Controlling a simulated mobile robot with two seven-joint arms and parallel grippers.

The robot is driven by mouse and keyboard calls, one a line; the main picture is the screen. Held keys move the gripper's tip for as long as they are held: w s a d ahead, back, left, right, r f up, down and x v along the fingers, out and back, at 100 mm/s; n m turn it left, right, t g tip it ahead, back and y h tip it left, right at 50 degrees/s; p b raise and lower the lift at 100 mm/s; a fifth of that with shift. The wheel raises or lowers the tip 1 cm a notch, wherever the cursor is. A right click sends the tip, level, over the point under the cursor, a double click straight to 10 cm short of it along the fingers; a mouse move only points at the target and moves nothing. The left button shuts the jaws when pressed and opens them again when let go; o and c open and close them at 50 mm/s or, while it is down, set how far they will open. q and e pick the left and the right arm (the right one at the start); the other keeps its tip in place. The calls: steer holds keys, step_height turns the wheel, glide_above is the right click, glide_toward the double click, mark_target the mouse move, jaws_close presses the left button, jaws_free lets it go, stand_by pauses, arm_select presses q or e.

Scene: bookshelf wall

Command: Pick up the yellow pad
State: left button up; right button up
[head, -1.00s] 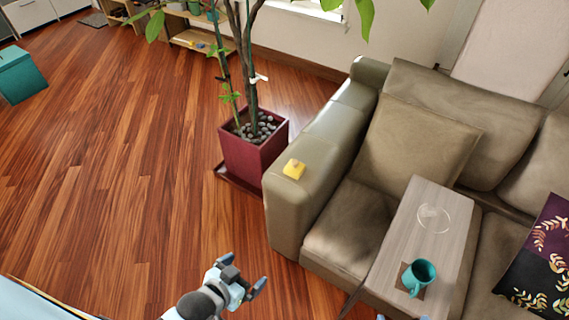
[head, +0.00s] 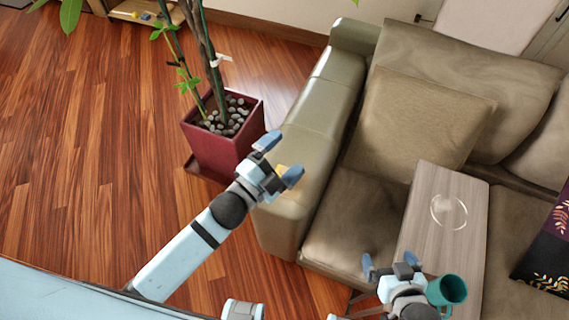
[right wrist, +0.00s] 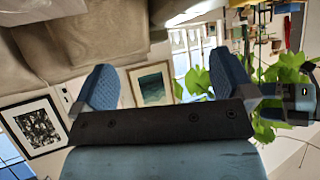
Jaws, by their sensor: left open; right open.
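The yellow pad (head: 283,168) lies on top of the sofa's left armrest (head: 318,135); in the head view it is mostly hidden behind my left gripper. My left gripper (head: 279,159) is open, its fingers apart and empty, and overlaps the pad in the picture; I cannot tell how high above it the fingers are. My right gripper (head: 390,263) is open and empty at the bottom, in front of the wooden board. It also shows in the right wrist view (right wrist: 166,80) with its fingers spread and nothing between them; the pad is not in that view.
A red planter (head: 222,140) with stones and a plant stands left of the armrest. A wooden board (head: 455,195) lies across the sofa seat. A teal mug (head: 447,290) is beside my right gripper. The wood floor (head: 90,150) at left is clear.

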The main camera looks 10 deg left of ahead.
arm_select(q)
steer(key=s+d+r+m+g+h+b, duration=0.1)
steer(key=d+r+m+g+h+b, duration=0.35)
steer(key=m, duration=0.75)
steer(key=s+d+r+m+g+h+b, duration=0.1)
steer(key=d+m+g+h, duration=0.6)
steer(key=m, duration=0.6)
steer(key=m+g+y+b, duration=0.4)
steer(key=m+y+b, duration=1.1)
steer(key=m+y, duration=1.15)
glide_toward(284, 171)
steer(key=a+f+m+h, duration=0.1)
steer(key=f, duration=0.2)
steer(key=w+a+f+m+h+b, duration=0.1)
steer(key=f+m+h, duration=0.1)
steer(key=f, duration=0.2)
steer(key=a+f+m+h, duration=0.1)
steer(key=f, duration=0.3)
steer(key=shift+w+a+f+b, duration=0.15)
steer(key=shift+a+f+b, duration=0.1)
steer(key=shift+a+b, duration=0.15)
steer(key=shift+f, duration=0.15)
steer(key=shift+c, duration=0.2)
arm_select(e)
step_height(284, 171, down, 13)
steer(key=w+a+t+y, duration=0.1)
steer(key=a, duration=0.1)
steer(key=shift+w, duration=0.15)
